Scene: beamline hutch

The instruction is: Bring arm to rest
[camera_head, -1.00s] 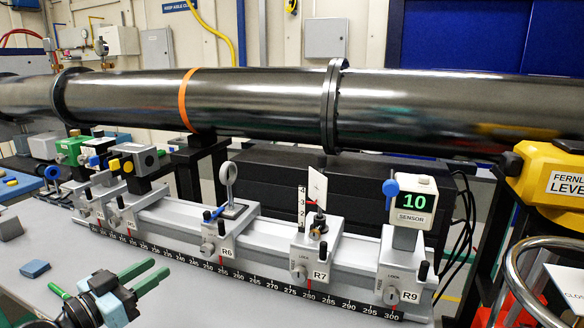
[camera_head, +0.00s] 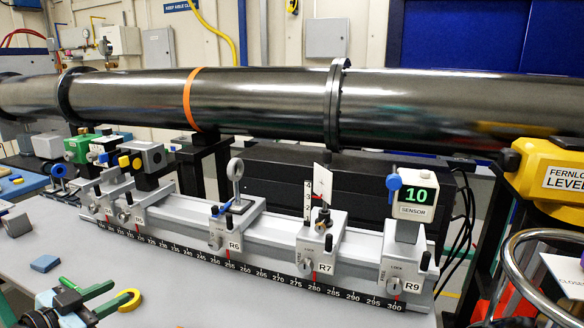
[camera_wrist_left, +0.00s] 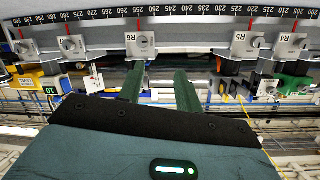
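My left gripper (camera_head: 103,299) is low at the left of the head view, over the front of the grey bench. Its two green fingers are apart and point to the right. In the left wrist view the gripper (camera_wrist_left: 158,75) also shows its green fingers apart, with nothing held between them. The fingers point toward the rail's scale, near carrier R6 (camera_wrist_left: 140,43). A yellow ring-shaped thing (camera_head: 130,299) shows just beyond the fingertips in the head view; whether it touches them I cannot tell. My right gripper is not in view.
The grey rail (camera_head: 270,240) carries R6 (camera_head: 231,240), R7 (camera_head: 322,262) and R9 (camera_head: 405,282) with a sensor (camera_head: 412,198) reading 10. A long dark tube (camera_head: 250,100) runs behind. A blue block (camera_head: 45,263) lies on the bench. A yellow level device (camera_head: 545,165) is at right.

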